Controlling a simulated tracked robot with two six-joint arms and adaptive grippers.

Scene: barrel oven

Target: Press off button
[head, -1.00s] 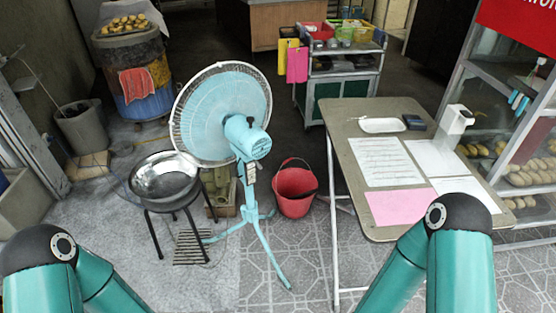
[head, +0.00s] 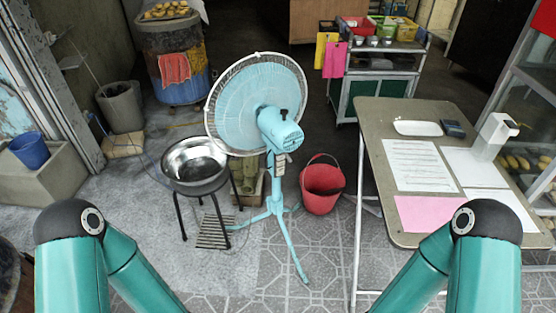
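A light-blue standing fan (head: 259,104) is in the middle of the head view, its back and motor housing turned partly toward me. A small control box (head: 281,165) sits on its pole below the motor; single buttons are too small to make out. My two teal arms come in at the lower left and lower right, well apart from the fan. Both grippers are outside the picture.
A metal bowl (head: 194,163) on a black stand is left of the fan. A red bucket (head: 322,187) stands right of it. A table (head: 370,126) with papers is at the right. The tiled floor (head: 255,285) in front is mostly clear.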

